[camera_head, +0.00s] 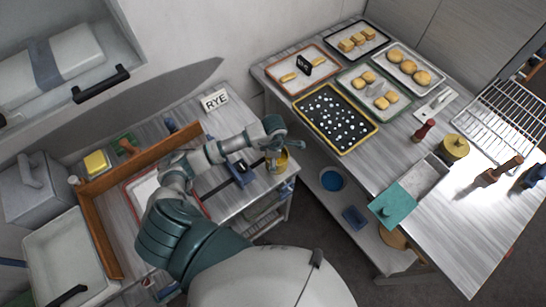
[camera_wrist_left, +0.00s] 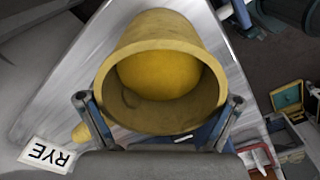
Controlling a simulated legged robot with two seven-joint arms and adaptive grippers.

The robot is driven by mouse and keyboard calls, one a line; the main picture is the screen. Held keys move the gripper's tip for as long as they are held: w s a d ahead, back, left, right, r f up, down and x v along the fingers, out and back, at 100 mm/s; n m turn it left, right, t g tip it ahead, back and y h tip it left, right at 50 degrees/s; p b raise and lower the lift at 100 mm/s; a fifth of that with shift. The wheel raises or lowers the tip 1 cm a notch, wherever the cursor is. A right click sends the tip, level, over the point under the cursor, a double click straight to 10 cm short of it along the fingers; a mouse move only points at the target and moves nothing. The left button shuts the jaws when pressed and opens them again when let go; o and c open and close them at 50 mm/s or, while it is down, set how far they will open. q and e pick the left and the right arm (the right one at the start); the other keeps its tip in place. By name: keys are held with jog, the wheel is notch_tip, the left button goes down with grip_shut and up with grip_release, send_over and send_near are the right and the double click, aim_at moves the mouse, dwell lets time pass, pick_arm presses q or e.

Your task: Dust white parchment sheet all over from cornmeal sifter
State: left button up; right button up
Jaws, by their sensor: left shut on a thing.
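The cornmeal sifter, a yellow open-topped cup (camera_head: 281,165), is at the right end of the left table. My left gripper (camera_head: 275,147) is shut on it. In the left wrist view the sifter (camera_wrist_left: 160,112) fills the middle, its round mouth facing the camera and yellow inside, with a finger of the gripper (camera_wrist_left: 160,120) at each side. The white parchment sheet (camera_head: 147,187) lies in a red-edged frame on the left table, mostly hidden by my left arm. The sifter is apart from the sheet, to its right. My right gripper is not in view.
A wooden rim (camera_head: 100,240) borders the sheet's left and back. A RYE sign (camera_head: 214,100) stands at the back. A blue-handled tool (camera_head: 242,172) lies near the sifter. The right table (camera_head: 400,150) holds several trays of pastries, beyond a floor gap.

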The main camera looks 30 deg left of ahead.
pick_arm(q)
jog(key=shift+r, duration=0.4)
jog(key=r, duration=0.3)
jog(key=r+b, duration=0.1)
jog(key=r, duration=0.1)
jog(key=shift+a, duration=0.4)
jog(key=r, duration=0.3)
jog(key=shift+a+r, duration=0.2)
jog(key=shift+a, duration=0.2)
jog(key=shift+d+r, duration=0.1)
jog(key=shift+r, duration=0.15)
jog(key=shift+d+r, duration=0.1)
jog(key=shift+d, duration=0.4)
jog(key=shift+a, duration=0.1)
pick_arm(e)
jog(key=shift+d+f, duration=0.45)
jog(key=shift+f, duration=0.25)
